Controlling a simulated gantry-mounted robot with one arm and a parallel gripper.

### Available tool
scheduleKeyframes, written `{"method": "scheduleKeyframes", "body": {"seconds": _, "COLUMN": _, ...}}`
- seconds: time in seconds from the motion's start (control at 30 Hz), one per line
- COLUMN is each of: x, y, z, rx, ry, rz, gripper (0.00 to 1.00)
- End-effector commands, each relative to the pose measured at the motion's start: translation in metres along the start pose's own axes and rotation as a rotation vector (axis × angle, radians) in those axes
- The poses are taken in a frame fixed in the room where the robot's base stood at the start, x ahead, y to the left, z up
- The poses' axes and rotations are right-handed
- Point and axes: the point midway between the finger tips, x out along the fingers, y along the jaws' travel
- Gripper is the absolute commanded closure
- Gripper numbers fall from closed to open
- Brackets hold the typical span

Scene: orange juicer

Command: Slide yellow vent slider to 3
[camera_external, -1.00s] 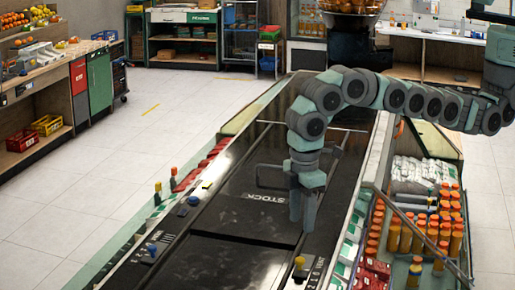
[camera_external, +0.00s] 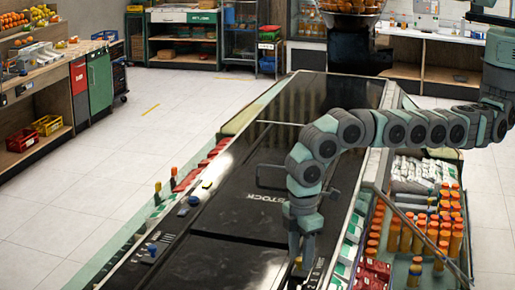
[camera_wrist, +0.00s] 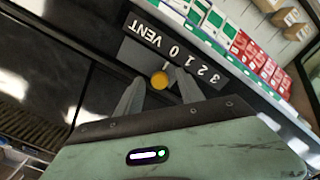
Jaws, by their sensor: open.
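The yellow vent slider (camera_wrist: 159,80) is a small round knob on a dark panel beside the VENT label strip (camera_wrist: 175,52), which shows upside down in the wrist view. The knob sits near the 0 and 1 end of the scale; its exact mark is hard to tell. The 3 (camera_wrist: 212,78) is at the scale's far right there. My gripper (camera_wrist: 159,86) is open, one finger on each side of the knob; contact cannot be told. In the external view my gripper (camera_external: 299,266) points down over the slider, and the yellow knob is mostly hidden.
A long dark conveyor-like counter (camera_external: 220,238) carries a blue slider (camera_external: 151,249) at its left edge. Small boxes (camera_wrist: 262,65) line a shelf close to the panel. Orange bottles (camera_external: 420,232) stand to the right of the counter. The floor at left is clear.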

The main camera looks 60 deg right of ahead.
Motion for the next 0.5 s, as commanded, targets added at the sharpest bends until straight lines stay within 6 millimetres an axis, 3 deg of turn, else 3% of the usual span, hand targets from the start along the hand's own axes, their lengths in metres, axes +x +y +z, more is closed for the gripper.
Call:
{"method": "scheduleKeyframes", "body": {"seconds": 0.23, "x": 0.0003, "y": 0.0002, "z": -0.0004, "rx": 0.001, "ry": 0.002, "rz": 0.0, "gripper": 0.56}}
{"method": "scheduleKeyframes", "body": {"seconds": 0.5, "x": 0.0001, "y": 0.0003, "z": -0.0005, "rx": 0.001, "ry": 0.002, "rz": 0.0, "gripper": 0.78}}
